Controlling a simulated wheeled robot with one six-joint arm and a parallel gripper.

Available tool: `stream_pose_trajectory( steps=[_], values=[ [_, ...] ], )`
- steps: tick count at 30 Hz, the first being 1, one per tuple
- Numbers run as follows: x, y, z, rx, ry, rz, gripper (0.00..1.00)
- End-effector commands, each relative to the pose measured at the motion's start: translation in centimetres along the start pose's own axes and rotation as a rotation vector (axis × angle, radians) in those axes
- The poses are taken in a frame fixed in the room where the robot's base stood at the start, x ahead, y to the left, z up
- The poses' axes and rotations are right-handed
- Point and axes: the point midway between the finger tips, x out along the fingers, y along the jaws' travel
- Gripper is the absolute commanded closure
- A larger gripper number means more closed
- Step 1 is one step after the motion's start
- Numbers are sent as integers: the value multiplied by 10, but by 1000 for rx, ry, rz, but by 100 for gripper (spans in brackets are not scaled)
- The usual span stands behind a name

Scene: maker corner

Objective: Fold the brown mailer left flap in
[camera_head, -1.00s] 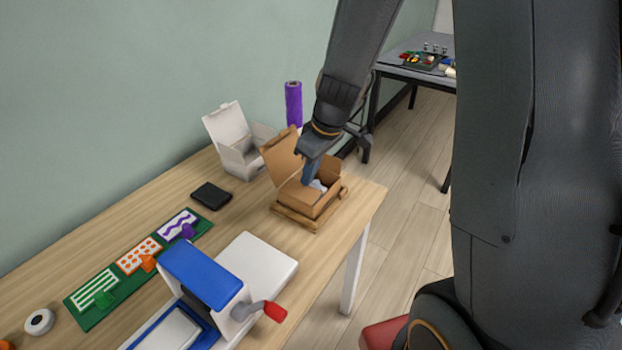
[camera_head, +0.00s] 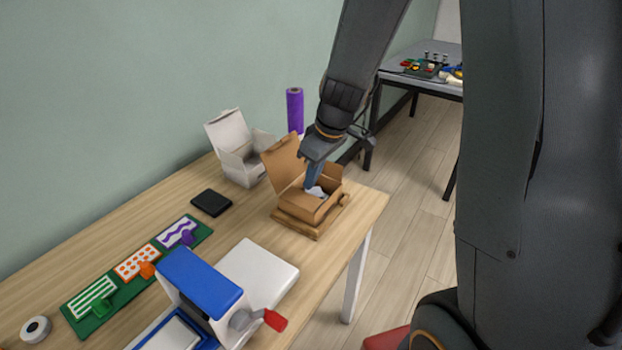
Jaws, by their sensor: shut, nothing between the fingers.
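The brown mailer (camera_head: 296,211) is an open cardboard box on a wooden base (camera_head: 284,220) near the table's far right end. Its tall lid panel (camera_head: 284,162) stands up at the back left, and a flap (camera_head: 329,173) shows at the right. Something pale (camera_head: 316,191) lies inside. My gripper (camera_head: 314,183) points down into the box opening, its fingers shut with nothing between them. My arm hides part of the box's far side. I cannot tell whether the fingertips touch a flap.
A white open box (camera_head: 240,160) and a purple roll (camera_head: 295,110) stand behind the mailer. A black square item (camera_head: 211,202), a green board with stencils (camera_head: 135,270) and a blue-and-white press with a red handle (camera_head: 205,285) sit nearer.

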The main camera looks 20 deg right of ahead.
Motion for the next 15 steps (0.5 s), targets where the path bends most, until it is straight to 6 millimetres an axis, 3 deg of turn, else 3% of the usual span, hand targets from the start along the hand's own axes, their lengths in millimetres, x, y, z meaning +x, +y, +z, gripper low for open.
stream_pose_trajectory(
  steps=[8, 15],
  values=[
    [-8, 0, -2, -1, 0, 0, 100],
    [-36, -2, -10, -2, 1, 0, 100]
  ],
)
